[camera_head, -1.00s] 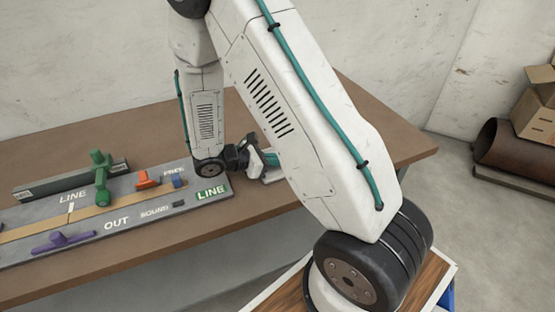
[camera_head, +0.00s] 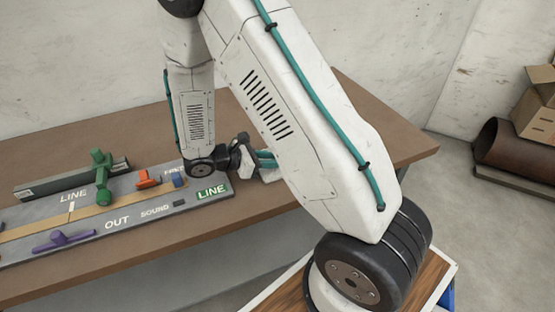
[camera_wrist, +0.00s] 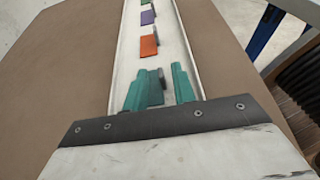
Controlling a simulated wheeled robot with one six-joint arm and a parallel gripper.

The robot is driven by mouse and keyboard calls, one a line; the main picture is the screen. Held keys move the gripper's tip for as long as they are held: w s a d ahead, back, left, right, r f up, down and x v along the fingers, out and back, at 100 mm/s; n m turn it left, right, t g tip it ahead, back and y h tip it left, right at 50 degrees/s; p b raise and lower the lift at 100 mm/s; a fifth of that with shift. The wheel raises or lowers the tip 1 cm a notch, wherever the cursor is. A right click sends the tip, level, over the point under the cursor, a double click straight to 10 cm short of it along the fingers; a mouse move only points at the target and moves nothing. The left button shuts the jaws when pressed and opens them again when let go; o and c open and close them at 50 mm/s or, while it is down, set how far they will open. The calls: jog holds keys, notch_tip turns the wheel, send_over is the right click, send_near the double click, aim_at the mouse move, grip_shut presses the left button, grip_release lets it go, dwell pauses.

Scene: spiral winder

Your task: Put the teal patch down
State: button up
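In the wrist view, the teal patch (camera_wrist: 154,92) appears to lie in a long pale tray (camera_wrist: 122,62), with its grey tab upright on its right side. My gripper (camera_wrist: 160,73) has its two teal fingers spread over the tray, one on each side of the tab. The right finger is clear of the tab. The left finger overlaps the patch in the picture and has a similar colour, so contact there is unclear. In the head view, my gripper (camera_head: 268,159) is low over the right part of the table, and the patch cannot be made out.
An orange patch (camera_wrist: 148,46), a purple patch (camera_wrist: 147,18) and a green patch (camera_wrist: 149,2) lie farther along the tray. A grey board (camera_head: 95,239) with green, orange, blue and purple parts lies left on the brown table (camera_head: 385,150). The table's right end is clear.

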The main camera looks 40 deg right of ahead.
jog(key=v, duration=0.9)
jog(key=shift+w, duration=0.1)
jog(key=shift+a+r, duration=0.2)
jog(key=s+d+r+m+y, duration=0.1)
jog(key=s+r+m+y, duration=0.35)
jog(key=r, duration=0.25)
jog(key=s+r+m+y, duration=0.35)
jog(key=s+r, duration=0.25)
jog(key=r, duration=0.2)
jog(key=s+a+r+m+t+y, duration=0.1)
jog(key=s+r+m+t+y, duration=0.1)
jog(key=s, duration=0.3)
jog(key=s+a+r+m+t+y, duration=0.2)
jog(key=s+r+m+t, duration=0.1)
jog(key=s, duration=0.3)
jog(key=shift+s+a+r+m+y, duration=0.3)
jog(key=shift+r+m+y, duration=0.1)
jog(key=shift+r+m, duration=0.4)
